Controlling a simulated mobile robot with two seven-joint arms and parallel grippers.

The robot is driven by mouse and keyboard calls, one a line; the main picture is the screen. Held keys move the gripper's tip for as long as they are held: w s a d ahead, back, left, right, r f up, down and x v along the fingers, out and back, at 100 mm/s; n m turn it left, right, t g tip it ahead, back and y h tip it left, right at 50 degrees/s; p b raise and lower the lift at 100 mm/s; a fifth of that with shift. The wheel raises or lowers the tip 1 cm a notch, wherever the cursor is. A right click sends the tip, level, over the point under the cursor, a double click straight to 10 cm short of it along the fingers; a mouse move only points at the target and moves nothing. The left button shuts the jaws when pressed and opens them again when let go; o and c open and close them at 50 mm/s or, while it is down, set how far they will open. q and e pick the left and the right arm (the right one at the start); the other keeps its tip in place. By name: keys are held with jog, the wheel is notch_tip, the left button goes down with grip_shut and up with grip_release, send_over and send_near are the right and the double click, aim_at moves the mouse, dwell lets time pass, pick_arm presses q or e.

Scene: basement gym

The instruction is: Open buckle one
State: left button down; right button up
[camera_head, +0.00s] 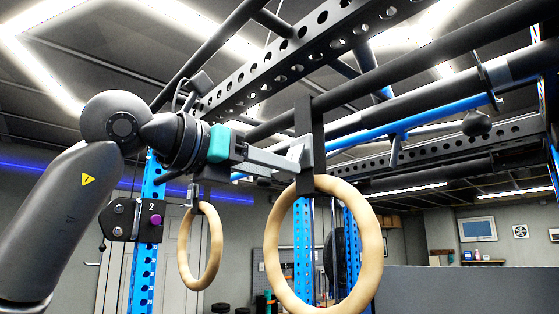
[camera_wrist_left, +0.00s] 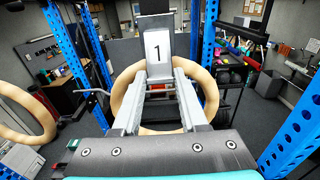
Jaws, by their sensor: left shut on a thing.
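Buckle one (camera_wrist_left: 157,47), a grey piece with a white label marked 1, is straight ahead in the left wrist view. In the head view it sits on the black strap (camera_head: 304,113) above the nearer wooden ring (camera_head: 273,250), mostly hidden by the fingers. My left gripper (camera_head: 299,156) reaches in from the left and is shut on buckle one. Its two grey fingers (camera_wrist_left: 160,78) show on either side of the buckle's lower part in the left wrist view. The wooden ring (camera_wrist_left: 211,93) hangs below and behind the fingers. My right gripper is not in view.
A second wooden ring (camera_head: 217,250) hangs further left. A black plate marked 2 (camera_head: 150,212) with a purple knob is on a blue post by my left arm. Dark rack beams (camera_head: 395,108) run close above the gripper.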

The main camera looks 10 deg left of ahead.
pick_arm(q)
jog(key=shift+s+a+r+g+y, duration=0.2)
jog(key=shift+r+g+y, duration=0.3)
jog(key=shift+g, duration=0.25)
jog(key=shift+s+a+r+g+y, duration=0.1)
jog(key=shift+s+r+g+y, duration=0.15)
jog(key=shift+r+g+y, duration=0.35)
jog(key=shift+s+a+r+g+y, duration=0.15)
jog(key=shift+r+g+y, duration=0.25)
jog(key=shift+g, duration=0.45)
jog(key=shift+c, duration=2.2)
grip_release()
jog(key=shift+s, duration=0.1)
jog(key=v, duration=1.5)
jog(key=shift+r, duration=0.15)
